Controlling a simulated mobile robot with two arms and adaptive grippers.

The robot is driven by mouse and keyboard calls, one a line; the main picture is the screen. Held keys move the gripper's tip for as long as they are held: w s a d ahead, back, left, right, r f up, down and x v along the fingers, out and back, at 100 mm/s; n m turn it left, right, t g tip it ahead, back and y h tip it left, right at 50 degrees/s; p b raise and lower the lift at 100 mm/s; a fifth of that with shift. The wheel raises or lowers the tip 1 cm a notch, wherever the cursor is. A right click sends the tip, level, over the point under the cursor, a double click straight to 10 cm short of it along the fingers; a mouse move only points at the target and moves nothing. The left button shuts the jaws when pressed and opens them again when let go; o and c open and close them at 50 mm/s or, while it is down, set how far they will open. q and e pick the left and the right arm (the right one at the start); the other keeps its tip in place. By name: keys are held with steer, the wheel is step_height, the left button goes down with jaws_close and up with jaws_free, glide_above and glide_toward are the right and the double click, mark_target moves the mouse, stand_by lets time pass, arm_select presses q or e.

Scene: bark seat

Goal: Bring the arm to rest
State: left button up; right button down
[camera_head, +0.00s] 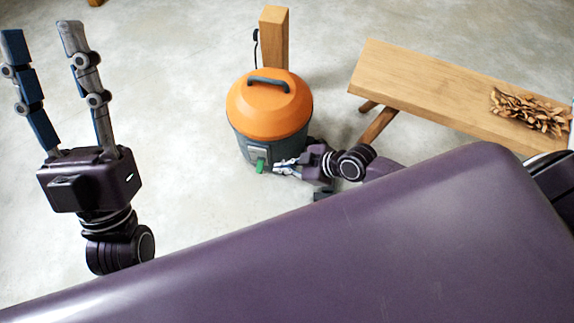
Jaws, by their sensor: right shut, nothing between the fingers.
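My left gripper (41,30) is at the left of the head view, with its two fingers pointing up the picture and spread apart. It is open and holds nothing. My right gripper (277,170) is near the middle, low in front of the orange-lidded canister (268,108). Its fingers point left and are shut with nothing between them. Their tips are just right of a green tab (260,166) on the canister's dark base; I cannot tell whether they touch it. Much of my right arm is hidden behind my own purple body.
A wooden post (275,40) with a black cord stands behind the canister. A wooden bench (430,85) is at the right, with a pile of brown bark pieces (530,108) on its right end. The concrete floor (185,160) between my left gripper and the canister is clear.

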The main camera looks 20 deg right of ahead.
arm_select(q)
steer(key=shift+w+d+f+g, duration=0.2)
steer(key=shift+w+f+g, duration=0.1)
steer(key=shift+w+f, duration=0.3)
steer(key=shift+r, duration=0.1)
